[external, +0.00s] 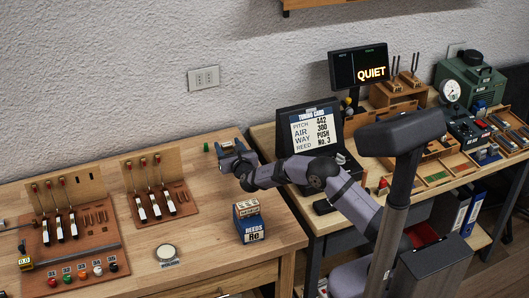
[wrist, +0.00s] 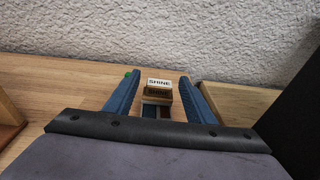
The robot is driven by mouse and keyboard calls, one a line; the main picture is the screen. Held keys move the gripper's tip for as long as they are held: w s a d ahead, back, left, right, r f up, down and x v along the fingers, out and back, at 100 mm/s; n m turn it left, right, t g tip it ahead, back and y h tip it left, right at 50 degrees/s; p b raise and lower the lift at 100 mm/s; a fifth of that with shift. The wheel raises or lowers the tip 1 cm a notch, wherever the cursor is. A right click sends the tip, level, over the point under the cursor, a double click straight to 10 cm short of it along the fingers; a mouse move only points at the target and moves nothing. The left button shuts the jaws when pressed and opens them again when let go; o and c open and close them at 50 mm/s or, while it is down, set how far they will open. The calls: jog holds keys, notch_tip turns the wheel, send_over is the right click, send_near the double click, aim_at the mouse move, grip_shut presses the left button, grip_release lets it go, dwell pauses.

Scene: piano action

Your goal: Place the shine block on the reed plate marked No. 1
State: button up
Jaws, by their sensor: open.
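The shine block (wrist: 159,84), a small block with a white top face reading "SHINE", stands on the wooden bench near the wall in the wrist view. My gripper (wrist: 157,82) is open, with one blue finger on each side of the block and visible gaps between. In the external view my gripper (external: 228,148) is low over the back right of the left bench, and I cannot make out the block there. I cannot pick out a reed plate marked No. 1; the markings are too small to read.
A small green object (external: 206,147) stands just left of my gripper. A box marked "REEDS" (external: 250,228), a round disc (external: 166,252) and two wooden key boards (external: 160,190) are on the left bench. A card display (external: 312,130) reads "REED No. 3".

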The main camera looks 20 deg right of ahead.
aim_at(230, 149)
jog(key=s, duration=0.1)
jog(key=s+r+b, duration=0.1)
jog(key=s, duration=0.1)
jog(key=shift+s+a+r, duration=0.1)
jog(key=shift+s, duration=0.1)
notch_tip(230, 149, up, 6)
jog(key=shift+r, duration=0.2)
jog(key=shift+w, duration=0.1)
